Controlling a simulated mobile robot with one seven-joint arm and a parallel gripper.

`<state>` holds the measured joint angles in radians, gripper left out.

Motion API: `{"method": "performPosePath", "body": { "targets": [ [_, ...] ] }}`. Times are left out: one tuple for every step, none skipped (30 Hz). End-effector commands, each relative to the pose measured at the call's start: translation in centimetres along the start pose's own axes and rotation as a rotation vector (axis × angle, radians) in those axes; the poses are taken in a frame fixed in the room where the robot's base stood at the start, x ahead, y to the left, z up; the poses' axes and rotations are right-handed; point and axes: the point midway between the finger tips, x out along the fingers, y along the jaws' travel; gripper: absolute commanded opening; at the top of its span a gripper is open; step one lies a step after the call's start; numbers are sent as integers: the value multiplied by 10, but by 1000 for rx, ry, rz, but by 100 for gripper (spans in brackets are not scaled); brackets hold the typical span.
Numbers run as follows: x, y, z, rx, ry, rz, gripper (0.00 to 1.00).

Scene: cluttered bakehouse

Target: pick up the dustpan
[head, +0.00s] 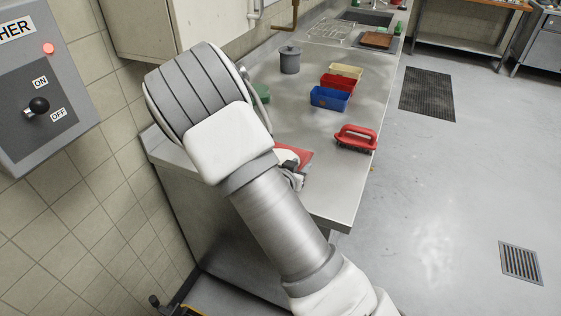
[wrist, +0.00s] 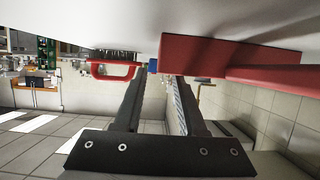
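The red dustpan (head: 303,154) lies on the steel counter near its front end, partly hidden behind my arm in the head view. In the wrist view, which looks upside down, the dustpan (wrist: 220,55) is large at upper right, with its handle extending to the right edge. My gripper (wrist: 158,82) is open, its two dark fingers apart with nothing held between them. The right fingertip overlaps the dustpan's left end in the picture; I cannot tell whether they touch. In the head view my gripper is mostly hidden behind my arm.
A red-handled brush (head: 356,137) lies right of the dustpan near the counter edge. Blue (head: 330,98), red (head: 338,84) and cream (head: 346,72) bins and a grey lidded pot (head: 289,60) stand farther back. A switch box (head: 45,85) is on the left wall.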

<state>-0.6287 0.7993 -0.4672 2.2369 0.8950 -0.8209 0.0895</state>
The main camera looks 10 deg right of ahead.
Motion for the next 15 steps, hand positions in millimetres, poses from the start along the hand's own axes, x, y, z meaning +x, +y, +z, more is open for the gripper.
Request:
{"method": "performPosePath", "body": {
  "targets": [
    [10,2,0,0,0,4,40],
    [14,3,0,0,0,4,40],
    [21,4,0,0,0,4,40],
    [25,3,0,0,-1,3,40],
    [29,3,0,-1,0,2,40],
    [33,2,0,0,0,2,40],
    [36,3,0,1,0,3,40],
    [38,3,0,1,0,2,40],
    [39,2,0,1,0,2,40],
    [40,2,0,1,0,1,40],
    [40,2,0,1,0,1,40],
    [40,2,0,1,0,0,40],
    [40,2,0,1,0,0,40],
    [40,2,0,1,0,0,40],
    [40,2,0,1,0,0,40]
  ]
}}
